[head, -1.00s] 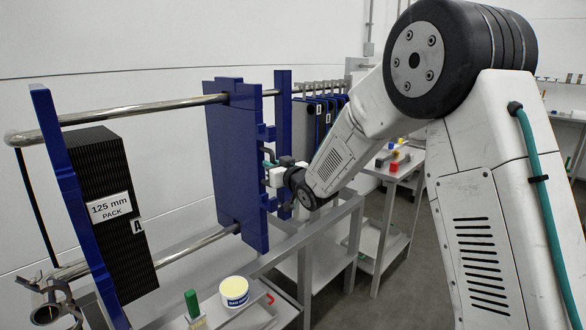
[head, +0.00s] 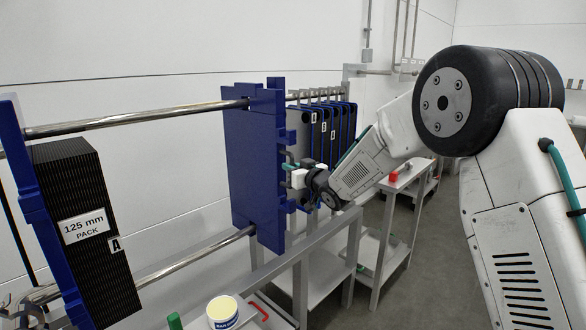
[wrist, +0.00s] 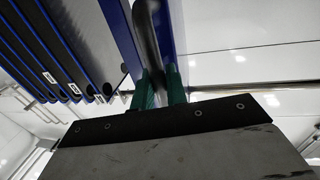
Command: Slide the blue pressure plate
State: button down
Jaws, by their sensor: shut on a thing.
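The blue pressure plate (head: 252,165) hangs upright on the upper and lower steel rails, near the middle of the head view. My gripper (head: 290,168) is at the plate's right side, at a dark curved handle. In the wrist view my gripper's two green fingers (wrist: 160,90) are shut on the dark handle (wrist: 150,35), one finger on each side of it. The blue of the plate shows behind the handle (wrist: 177,35). The fingertips are small and partly hidden in the head view.
A black 125 mm pack (head: 85,235) stands by a blue end frame (head: 35,200) at left, with open rail between it and the plate. Several dark plates (head: 325,130) hang at right. A yellow-topped tub (head: 222,312) and grey stands (head: 330,245) are below.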

jog(key=c, duration=1.5)
grip_release()
jog(key=shift+w+d, duration=0.15)
jog(key=shift+w, duration=0.1)
jog(key=shift+s, duration=0.1)
jog(key=v, duration=0.7)
jog(key=shift+s, duration=0.3)
jog(key=shift+d, duration=0.15)
